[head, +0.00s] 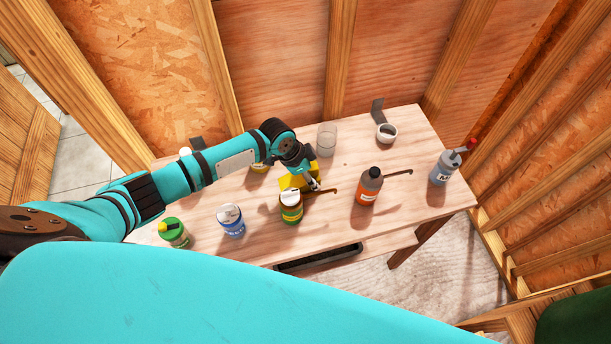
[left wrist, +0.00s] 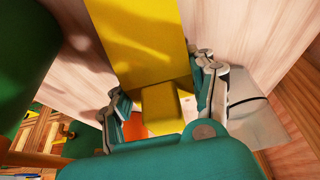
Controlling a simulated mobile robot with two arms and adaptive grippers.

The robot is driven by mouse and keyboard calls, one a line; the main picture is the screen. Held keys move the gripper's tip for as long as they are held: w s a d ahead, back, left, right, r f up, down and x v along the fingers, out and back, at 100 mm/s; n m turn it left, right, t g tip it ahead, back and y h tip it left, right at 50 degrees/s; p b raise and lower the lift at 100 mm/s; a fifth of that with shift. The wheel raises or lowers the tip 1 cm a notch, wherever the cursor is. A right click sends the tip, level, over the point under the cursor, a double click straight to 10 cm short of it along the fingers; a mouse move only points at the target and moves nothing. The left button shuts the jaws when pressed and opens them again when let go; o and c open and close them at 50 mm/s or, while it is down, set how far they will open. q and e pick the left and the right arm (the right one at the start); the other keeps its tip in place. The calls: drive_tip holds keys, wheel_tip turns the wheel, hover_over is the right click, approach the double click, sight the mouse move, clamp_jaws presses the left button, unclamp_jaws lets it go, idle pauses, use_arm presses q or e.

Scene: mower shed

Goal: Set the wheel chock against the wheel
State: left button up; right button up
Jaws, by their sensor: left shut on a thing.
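The yellow wheel chock (head: 297,179) is at my left gripper (head: 312,182) over the middle of the workbench, partly hidden by the gripper in the head view. In the left wrist view the chock (left wrist: 140,35) is a large yellow block, with my left gripper's fingers (left wrist: 163,97) on either side, shut on it. I cannot tell whether the chock touches the bench top. No wheel can be made out in either view. My right gripper is not in view.
On the workbench (head: 390,222), a green-and-yellow can (head: 291,208) stands just in front of the chock. A dark green object (head: 578,320) is at lower right.

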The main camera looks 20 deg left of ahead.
use_arm(q)
wheel_tip(320, 180, up, 10)
drive_tip(key=shift+f+b, duration=0.1)
drive_tip(key=shift+b, duration=0.8)
drive_tip(key=s+a+r+n+t+y+b, duration=0.1)
drive_tip(key=s+a+r+n+b, duration=0.1)
drive_tip(key=r+n, duration=0.3)
drive_tip(key=s+a+r+n+t+y+b, duration=0.1)
drive_tip(key=s+r+n, duration=0.3)
drive_tip(key=r, duration=0.5)
drive_tip(key=shift+s+a+r+n+y+b, duration=0.15)
drive_tip(key=shift+a+r+n+y+b, duration=0.3)
drive_tip(key=shift+a+n+y, duration=0.55)
drive_tip(key=shift+d, duration=0.15)
drive_tip(key=shift+f, duration=0.15)
